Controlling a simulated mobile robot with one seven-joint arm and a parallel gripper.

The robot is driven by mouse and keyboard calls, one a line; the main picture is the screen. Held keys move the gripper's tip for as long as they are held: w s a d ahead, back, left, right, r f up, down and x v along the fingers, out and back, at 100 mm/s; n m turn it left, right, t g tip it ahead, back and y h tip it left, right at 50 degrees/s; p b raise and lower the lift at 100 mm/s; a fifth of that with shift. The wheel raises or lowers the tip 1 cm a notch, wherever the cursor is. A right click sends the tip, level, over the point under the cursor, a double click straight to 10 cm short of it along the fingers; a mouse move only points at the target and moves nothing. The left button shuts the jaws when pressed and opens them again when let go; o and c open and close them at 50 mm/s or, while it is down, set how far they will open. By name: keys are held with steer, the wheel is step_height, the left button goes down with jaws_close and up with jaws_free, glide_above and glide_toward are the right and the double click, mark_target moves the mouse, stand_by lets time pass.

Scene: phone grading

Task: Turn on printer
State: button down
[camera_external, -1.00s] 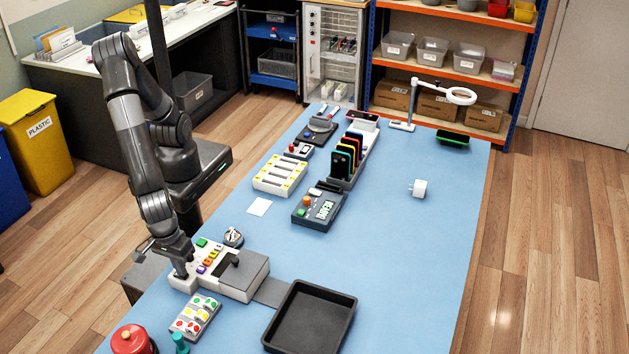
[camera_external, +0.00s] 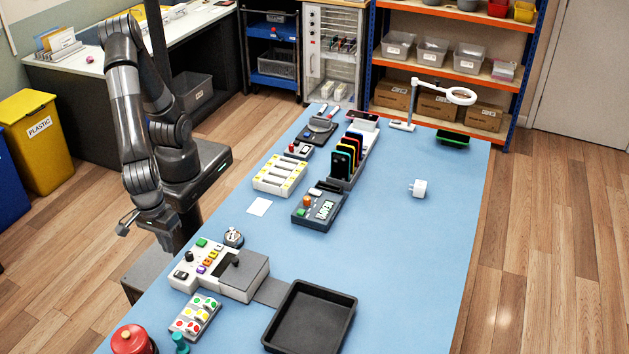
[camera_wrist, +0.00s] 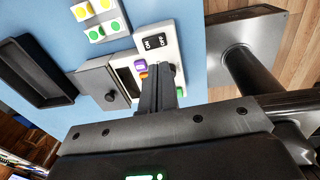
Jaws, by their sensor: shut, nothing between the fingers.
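The printer (camera_external: 252,271) is a white and grey box at the table's near left, with colored buttons and a black knob. Its black ON/OFF rocker switch (camera_external: 181,275) is on the near left corner of its panel. The labelled switch also shows in the wrist view (camera_wrist: 155,42). My gripper (camera_external: 172,246) is raised above and behind the printer's left end, apart from it. In the wrist view my gripper's dark fingers (camera_wrist: 159,72) are together and empty, and cover part of the button panel. Which side of the switch is pressed is too small to tell.
A button box (camera_external: 195,315) with colored buttons lies in front of the printer. A black tray (camera_external: 311,318) is to its right. A red round button (camera_external: 131,340) stands at the near left. A round metal item (camera_external: 233,237) sits behind the printer. The table's right half is mostly clear.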

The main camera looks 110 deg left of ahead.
mark_target(185, 275)
steer(key=r, duration=0.5)
steer(key=shift+s+r, duration=0.4)
steer(key=shift+w+r+t, duration=0.15)
steer(key=shift+w+t, duration=0.15)
steer(key=shift+w, duration=0.45)
steer(key=f, duration=0.4)
steer(key=w+f, duration=0.1)
steer(key=f, duration=0.4)
steer(key=w+f, duration=0.1)
steer(key=f, duration=0.4)
